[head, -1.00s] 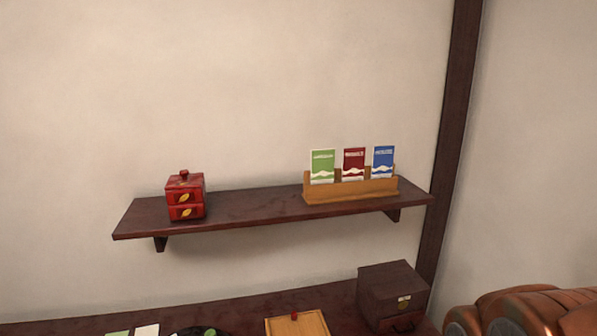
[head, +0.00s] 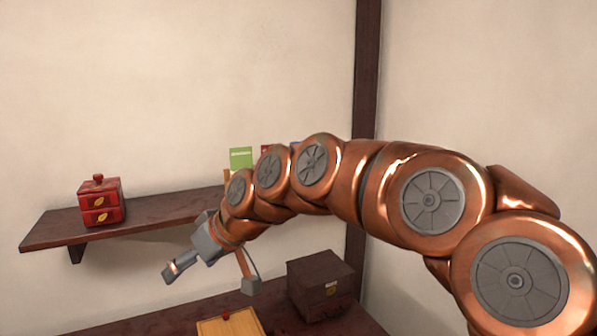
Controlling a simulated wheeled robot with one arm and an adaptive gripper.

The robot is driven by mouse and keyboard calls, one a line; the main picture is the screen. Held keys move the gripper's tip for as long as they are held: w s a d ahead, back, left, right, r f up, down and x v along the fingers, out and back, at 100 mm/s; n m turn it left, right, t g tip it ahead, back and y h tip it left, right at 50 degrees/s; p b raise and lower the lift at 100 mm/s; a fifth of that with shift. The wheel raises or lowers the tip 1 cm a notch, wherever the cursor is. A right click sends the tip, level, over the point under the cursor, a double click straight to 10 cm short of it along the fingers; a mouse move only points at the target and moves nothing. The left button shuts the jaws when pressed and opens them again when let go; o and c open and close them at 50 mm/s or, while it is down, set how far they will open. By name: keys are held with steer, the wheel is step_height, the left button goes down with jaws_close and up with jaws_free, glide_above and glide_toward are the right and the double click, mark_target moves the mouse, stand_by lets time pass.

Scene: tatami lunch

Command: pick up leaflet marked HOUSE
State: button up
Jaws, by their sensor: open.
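A green leaflet (head: 241,157) stands upright in a wooden holder (head: 227,177) on the wall shelf. Only a sliver of a red leaflet (head: 265,150) and of a blue leaflet (head: 295,145) shows above my arm. Their lettering is too small to read, so I cannot tell which is marked HOUSE. My arm hides most of the holder and the lower parts of the leaflets. My gripper (head: 210,278) is open and empty, its fingers spread apart. In the picture it is below and left of the holder, in front of the shelf's lower edge.
A small red box with drawers (head: 100,202) stands on the left of the dark shelf (head: 155,206). Below are a dark wooden box (head: 318,285) and a light wooden board or lid (head: 230,323) with a red knob. A dark post (head: 367,60) stands at right.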

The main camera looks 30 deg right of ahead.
steer(key=w+d+r+m+t+b, duration=0.1)
steer(key=w+d+r+t, duration=0.2)
steer(key=w+d+r, duration=0.35)
steer(key=w+d+r+t+b, duration=0.2)
steer(key=w+d+r+t, duration=0.15)
steer(key=w+d, duration=0.55)
steer(key=w+d+m+t+h+b, duration=0.1)
steer(key=w+d+m+t+h, duration=0.2)
steer(key=d, duration=0.9)
steer(key=w+d+m+t+h+b, duration=0.1)
steer(key=w+d+m+h, duration=0.2)
steer(key=d, duration=0.9)
steer(key=shift+n+h, duration=0.5)
steer(key=shift+n, duration=0.2)
steer(key=w, duration=0.2)
steer(key=w+p, duration=0.1)
steer(key=w, duration=0.1)
steer(key=w+p, duration=0.1)
steer(key=w, duration=0.1)
steer(key=shift+d+f, duration=0.2)
steer(key=shift+d, duration=0.1)
steer(key=shift+w+p, duration=0.3)
steer(key=shift+w, duration=0.4)
